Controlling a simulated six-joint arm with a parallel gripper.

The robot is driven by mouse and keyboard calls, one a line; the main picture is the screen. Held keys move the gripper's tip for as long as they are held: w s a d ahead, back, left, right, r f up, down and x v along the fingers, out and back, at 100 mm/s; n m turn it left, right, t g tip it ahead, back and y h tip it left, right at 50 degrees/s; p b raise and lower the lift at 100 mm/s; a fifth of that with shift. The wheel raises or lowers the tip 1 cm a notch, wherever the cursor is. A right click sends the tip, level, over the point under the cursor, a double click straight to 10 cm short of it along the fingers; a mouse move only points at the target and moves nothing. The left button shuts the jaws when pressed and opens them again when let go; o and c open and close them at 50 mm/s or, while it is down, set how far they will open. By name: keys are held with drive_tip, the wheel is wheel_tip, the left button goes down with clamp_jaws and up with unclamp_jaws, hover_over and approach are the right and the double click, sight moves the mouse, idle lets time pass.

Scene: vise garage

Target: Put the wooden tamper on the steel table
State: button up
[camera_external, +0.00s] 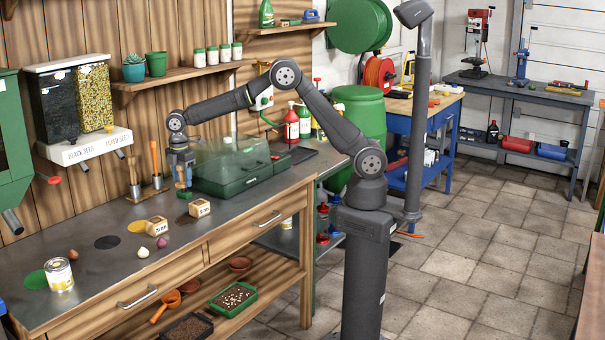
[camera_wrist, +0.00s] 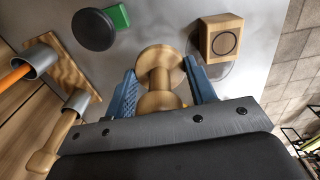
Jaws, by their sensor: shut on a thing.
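The wooden tamper (camera_wrist: 158,58), pale wood with a round disc end and a narrower neck, is between the blue fingers of my gripper (camera_wrist: 161,80) in the wrist view. My gripper is shut on it. The tamper is small there and partly hidden by the fingers. I cannot tell whether it touches the tabletop.
Wooden seed blocks (camera_external: 200,208) stand close by, one also in the wrist view (camera_wrist: 221,38). A stand with tools (camera_external: 156,182) is to the left. The green propagator box (camera_external: 235,170) is to the right. A tin (camera_external: 59,274) stands at the front left.

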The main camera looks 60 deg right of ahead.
drive_tip(key=shift+d+r, duration=0.1)
drive_tip(key=shift+r, duration=0.8)
drive_tip(key=w+d+r+m, duration=0.1)
drive_tip(key=d+r+m, duration=0.2)
drive_tip(key=d, duration=0.6)
drive_tip(key=w+d+r+m, duration=0.1)
drive_tip(key=d+r+m, duration=0.3)
drive_tip(key=d, duration=0.6)
drive_tip(key=w+d+r+m, duration=0.2)
drive_tip(key=d+r+m, duration=0.2)
drive_tip(key=d, duration=0.5)
drive_tip(key=shift+w+d+r+m, duration=0.1)
drive_tip(key=shift+d+r+m, duration=0.15)
drive_tip(key=shift+m, duration=0.65)
drive_tip(key=s+d+r+m, duration=0.2)
drive_tip(key=d+m, duration=0.3)
drive_tip(key=d, duration=0.7)
wheel_tip(320, 180, up, 5)
hover_over(185, 207)
wheel_tip(185, 207, down, 28)
drive_tip(key=shift+d+f, duration=0.15)
drive_tip(key=shift+f, duration=0.05)
drive_tip(key=shift+f, duration=0.1)
